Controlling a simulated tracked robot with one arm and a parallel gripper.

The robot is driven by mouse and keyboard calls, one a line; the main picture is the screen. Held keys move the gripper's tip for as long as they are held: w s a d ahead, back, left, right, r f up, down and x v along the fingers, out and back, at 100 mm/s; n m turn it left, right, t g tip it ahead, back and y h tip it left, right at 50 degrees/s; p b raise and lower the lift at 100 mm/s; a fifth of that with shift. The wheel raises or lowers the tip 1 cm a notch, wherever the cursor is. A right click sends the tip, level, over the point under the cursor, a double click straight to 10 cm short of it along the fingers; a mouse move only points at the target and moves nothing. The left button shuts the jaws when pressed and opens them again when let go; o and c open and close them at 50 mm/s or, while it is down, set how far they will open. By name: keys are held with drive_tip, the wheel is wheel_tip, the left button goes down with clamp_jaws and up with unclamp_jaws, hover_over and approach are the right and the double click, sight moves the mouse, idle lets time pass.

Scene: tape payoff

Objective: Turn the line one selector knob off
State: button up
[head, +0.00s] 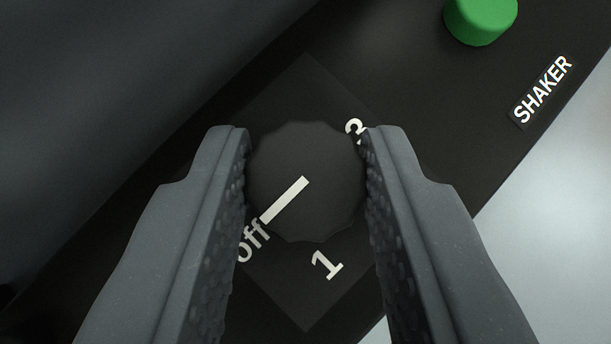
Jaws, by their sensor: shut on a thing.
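The selector knob (320,205) is round, black and scalloped, with a white pointer line, in the middle of the head view. The pointer line runs from the knob's centre to its lower left edge and points at the word "off". A "1" shows below the knob, and another mark, partly hidden, shows at its upper right by my right finger. My gripper (306,185) is shut on the knob, one finger on its left side and one on its right. No label reading line one is in view.
The knob sits on a dark panel (420,60) that appears tilted in the picture. A green button (481,18) is at the upper right, near a "SHAKER" label (542,90). A pale surface (560,210) lies beyond the panel's right edge.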

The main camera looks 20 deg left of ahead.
idle(0.6)
drive_tip(key=o, duration=1)
drive_tip(key=shift+c, duration=0.2)
drive_tip(key=v, duration=1.3)
drive_tip(key=shift+s+r+b, duration=0.2)
drive_tip(key=shift+r+b, duration=0.05)
drive_tip(key=shift+b, duration=0.15)
